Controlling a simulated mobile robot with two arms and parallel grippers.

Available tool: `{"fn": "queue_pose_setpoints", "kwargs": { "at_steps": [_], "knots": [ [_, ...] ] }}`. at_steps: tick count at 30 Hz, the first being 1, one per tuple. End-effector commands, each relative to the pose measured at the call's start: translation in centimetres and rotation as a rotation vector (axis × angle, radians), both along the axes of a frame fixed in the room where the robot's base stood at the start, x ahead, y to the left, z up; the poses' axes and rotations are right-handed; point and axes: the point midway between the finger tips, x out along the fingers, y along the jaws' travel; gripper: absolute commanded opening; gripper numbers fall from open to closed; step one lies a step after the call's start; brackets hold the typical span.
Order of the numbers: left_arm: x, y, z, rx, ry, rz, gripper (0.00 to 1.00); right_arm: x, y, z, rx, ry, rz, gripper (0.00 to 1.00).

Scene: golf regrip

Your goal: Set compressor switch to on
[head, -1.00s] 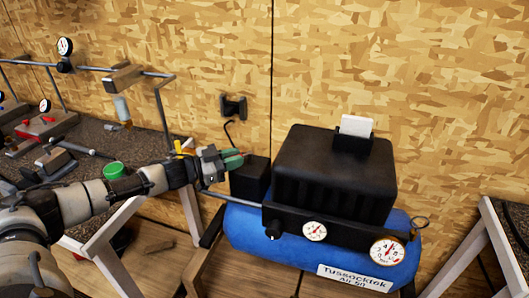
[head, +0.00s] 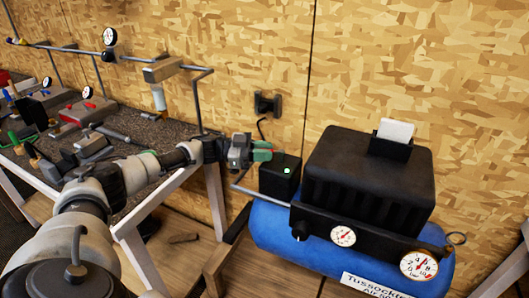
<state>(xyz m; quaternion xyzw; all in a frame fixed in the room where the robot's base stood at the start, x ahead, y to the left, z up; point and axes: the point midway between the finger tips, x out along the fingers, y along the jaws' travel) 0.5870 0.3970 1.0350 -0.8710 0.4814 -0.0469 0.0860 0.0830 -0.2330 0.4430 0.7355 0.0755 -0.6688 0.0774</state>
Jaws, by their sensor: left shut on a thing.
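The compressor has a blue tank (head: 270,222) and a ribbed black housing (head: 368,180). My left gripper (head: 264,151), with green fingers, is at the upper left edge of this box. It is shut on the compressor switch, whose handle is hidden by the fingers. My right gripper is not in view.
A dark workbench (head: 135,128) with gauges, pipes and tools stands at the left. A black wall socket (head: 267,104) with a cable is behind the box. A pressure gauge (head: 418,265) and a smaller gauge (head: 343,236) face forward. A white card (head: 396,131) stands on the housing.

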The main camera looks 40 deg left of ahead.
Motion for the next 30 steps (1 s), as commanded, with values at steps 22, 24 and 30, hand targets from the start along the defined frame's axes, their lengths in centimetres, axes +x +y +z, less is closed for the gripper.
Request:
{"fn": "queue_pose_setpoints", "kwargs": {
  "at_steps": [22, 24, 30],
  "knots": [
    [-0.6, 1.0, -0.2, 0.000, 0.000, 0.004, 0.43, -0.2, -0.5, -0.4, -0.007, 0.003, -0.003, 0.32],
    [-1.2, 1.9, -0.3, 0.001, 0.002, 0.003, 0.43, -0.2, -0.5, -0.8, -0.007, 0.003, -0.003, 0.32],
    [-3.4, 5.4, -0.4, 0.002, 0.001, 0.005, 0.43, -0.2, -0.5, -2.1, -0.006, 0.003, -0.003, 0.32]
  ]
}}
